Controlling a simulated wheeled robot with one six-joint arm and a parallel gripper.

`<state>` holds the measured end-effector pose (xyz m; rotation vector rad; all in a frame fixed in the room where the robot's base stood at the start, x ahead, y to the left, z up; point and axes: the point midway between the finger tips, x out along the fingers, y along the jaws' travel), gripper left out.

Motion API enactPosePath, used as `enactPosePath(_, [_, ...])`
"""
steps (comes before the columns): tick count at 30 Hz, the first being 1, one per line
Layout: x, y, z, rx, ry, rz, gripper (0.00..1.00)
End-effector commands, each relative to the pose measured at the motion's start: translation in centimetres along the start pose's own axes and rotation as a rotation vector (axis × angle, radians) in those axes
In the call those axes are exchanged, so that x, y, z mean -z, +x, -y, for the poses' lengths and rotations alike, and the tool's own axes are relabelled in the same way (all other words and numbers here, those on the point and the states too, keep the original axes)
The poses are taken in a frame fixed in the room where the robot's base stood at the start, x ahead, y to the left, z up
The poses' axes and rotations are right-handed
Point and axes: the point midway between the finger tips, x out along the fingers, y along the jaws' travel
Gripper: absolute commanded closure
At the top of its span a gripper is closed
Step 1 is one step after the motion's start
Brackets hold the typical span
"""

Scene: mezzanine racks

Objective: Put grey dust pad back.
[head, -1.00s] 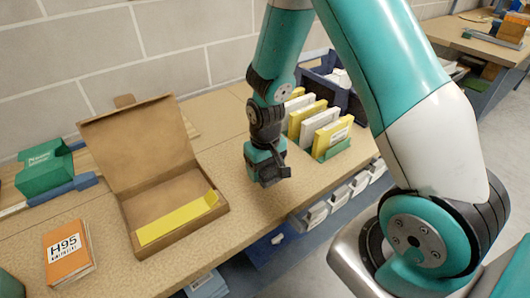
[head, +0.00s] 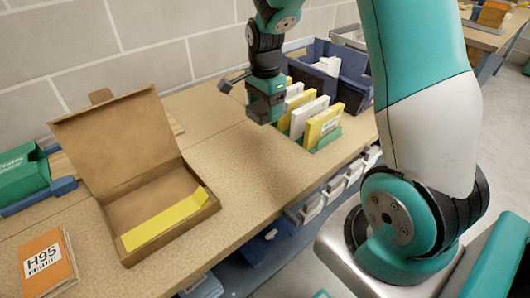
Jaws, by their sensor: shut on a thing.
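My gripper (head: 264,112) hangs fingers-down over the bench, just left of the green rack. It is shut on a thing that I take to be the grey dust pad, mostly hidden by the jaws. A small dark piece sticks out to the gripper's left, and I cannot tell whether it is the pad or part of my wrist. No other grey pad stands out. An open cardboard box (head: 205,216) with a yellow strip (head: 165,222) inside stands on the bench, left of the gripper, its lid (head: 115,140) raised.
The green rack (head: 327,141) holds several yellow and white packets (head: 309,117). A blue bin (head: 352,88) stands behind it. An orange H95 packet (head: 47,262) and a green box (head: 22,174) are at the left. The bench (head: 240,165) between cardboard box and rack is clear.

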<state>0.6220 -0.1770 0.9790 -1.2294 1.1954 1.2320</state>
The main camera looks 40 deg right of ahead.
Motion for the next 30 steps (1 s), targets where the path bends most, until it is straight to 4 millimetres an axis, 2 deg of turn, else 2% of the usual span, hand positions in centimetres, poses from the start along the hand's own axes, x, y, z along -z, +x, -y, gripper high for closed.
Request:
enactPosePath(1, [-0.1, 1.7, -0.2, -0.009, -0.002, 0.002, 0.54])
enactPosePath(3, [-0.1, 3.7, -0.1, -0.008, -0.003, 0.002, 0.54])
enactPosePath(10, [-0.1, 9.3, -0.1, -0.004, -0.004, 0.001, 0.54])
enactPosePath(17, [-0.1, 11.6, 0.0, -0.001, -0.005, 0.000, 0.54])
enactPosePath(24, [-0.1, 14.7, 0.0, -0.001, -0.005, 0.000, 0.54])
enactPosePath(30, [-0.1, 14.9, 0.1, 0.001, -0.005, 0.000, 0.54])
